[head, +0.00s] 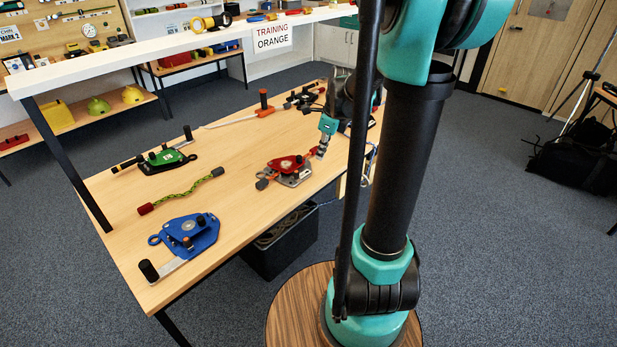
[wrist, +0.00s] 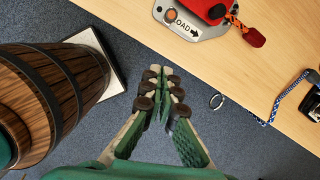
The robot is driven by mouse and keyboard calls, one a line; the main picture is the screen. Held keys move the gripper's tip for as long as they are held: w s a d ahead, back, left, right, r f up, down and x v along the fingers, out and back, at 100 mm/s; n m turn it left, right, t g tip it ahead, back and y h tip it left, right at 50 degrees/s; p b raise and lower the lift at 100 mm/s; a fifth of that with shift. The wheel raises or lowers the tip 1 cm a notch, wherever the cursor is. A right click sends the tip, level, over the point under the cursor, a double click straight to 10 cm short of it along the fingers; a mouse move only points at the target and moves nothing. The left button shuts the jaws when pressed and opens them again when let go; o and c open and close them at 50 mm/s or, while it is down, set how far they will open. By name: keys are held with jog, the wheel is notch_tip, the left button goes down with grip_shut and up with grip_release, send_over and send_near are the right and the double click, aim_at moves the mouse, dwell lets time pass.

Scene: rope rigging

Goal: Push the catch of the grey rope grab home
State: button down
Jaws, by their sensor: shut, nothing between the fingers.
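No plainly all-grey rope grab stands out. The nearest match is a grab with a red cover on a grey plate (head: 290,174), on the bench's right part. In the wrist view its grey plate (wrist: 207,31), marked LOAD with an arrow, shows at the top, cut off by the frame. A dark device (head: 305,97) lies at the back of the bench, too small to read. My gripper (head: 321,152) points down by the right end of the red-covered grab. In the wrist view my gripper (wrist: 160,78) is shut and empty, apart from the grab. I cannot make out a catch's position.
A blue grab (head: 190,232), a green grab (head: 165,160) and a green rope piece (head: 182,194) lie on the bench (head: 235,150). A metal ring (wrist: 217,101) and blue-white rope (wrist: 290,88) are near its edge. A black bin (head: 280,248) stands below. Bare bench lies left of the red-covered grab.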

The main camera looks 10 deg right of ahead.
aim_at(298, 171)
jog(key=shift+m, duration=0.4)
jog(key=x, duration=0.3)
jog(key=w+a+x, duration=0.1)
jog(key=x, duration=0.6)
jog(key=shift+w+a, duration=0.3)
jog(key=shift+a, duration=0.15)
jog(key=shift+w+a, duration=0.45)
jog(key=shift+a, duration=0.05)
jog(key=shift+w+a, duration=0.7)
jog(key=shift+w, duration=0.3)
jog(key=shift+r, duration=0.1)
